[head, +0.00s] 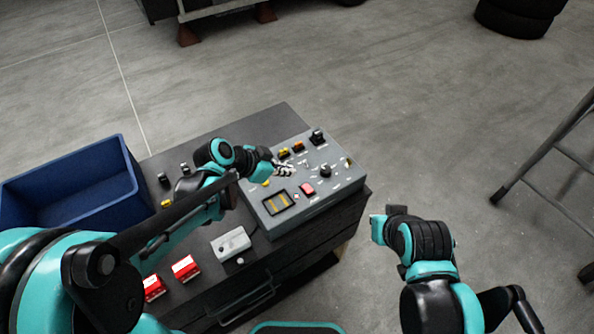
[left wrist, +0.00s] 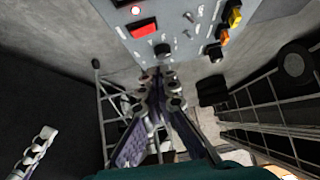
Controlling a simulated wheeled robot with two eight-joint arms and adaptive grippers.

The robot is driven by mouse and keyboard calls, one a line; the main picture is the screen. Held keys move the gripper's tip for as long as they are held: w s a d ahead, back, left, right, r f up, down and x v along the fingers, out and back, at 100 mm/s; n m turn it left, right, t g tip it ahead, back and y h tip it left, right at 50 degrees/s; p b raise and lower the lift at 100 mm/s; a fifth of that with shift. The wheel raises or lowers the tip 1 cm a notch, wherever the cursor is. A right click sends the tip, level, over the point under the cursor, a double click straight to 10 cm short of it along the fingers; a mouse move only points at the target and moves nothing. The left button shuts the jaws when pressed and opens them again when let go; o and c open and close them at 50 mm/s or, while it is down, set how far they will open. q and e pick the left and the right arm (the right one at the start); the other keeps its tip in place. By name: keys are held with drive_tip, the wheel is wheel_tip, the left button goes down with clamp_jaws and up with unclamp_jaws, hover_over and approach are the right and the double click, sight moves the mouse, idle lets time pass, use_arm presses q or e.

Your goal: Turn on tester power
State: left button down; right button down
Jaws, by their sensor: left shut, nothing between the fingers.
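The tester (head: 257,196) is a grey box with a sloped control panel at the right end of the dark cabinet top. A red rocker switch (head: 308,188) is on its panel, with a small round red-rimmed light beside it. The switch also shows in the left wrist view (left wrist: 143,27), at the top. A black knob (left wrist: 162,50) is close to the fingertips in that view. My left gripper (head: 287,170) is shut and empty, over the panel; I cannot tell if it touches. My right gripper (head: 380,222) is off the cabinet's right side; its fingers are unclear.
A blue bin (head: 75,200) stands at the left. A small grey box (head: 231,243) and two red-and-white items (head: 185,268) lie at the cabinet's front. Yellow and orange connectors (head: 285,151) stand at the panel's back. A ladder (head: 550,150) stands right; the floor between is clear.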

use_arm(q)
drive_tip(key=v, duration=0.3)
drive_tip(key=shift+w+a, duration=0.15)
drive_tip(key=shift+a, duration=0.05)
use_arm(e)
drive_tip(key=shift+a+r, duration=0.1)
drive_tip(key=shift+r, duration=0.3)
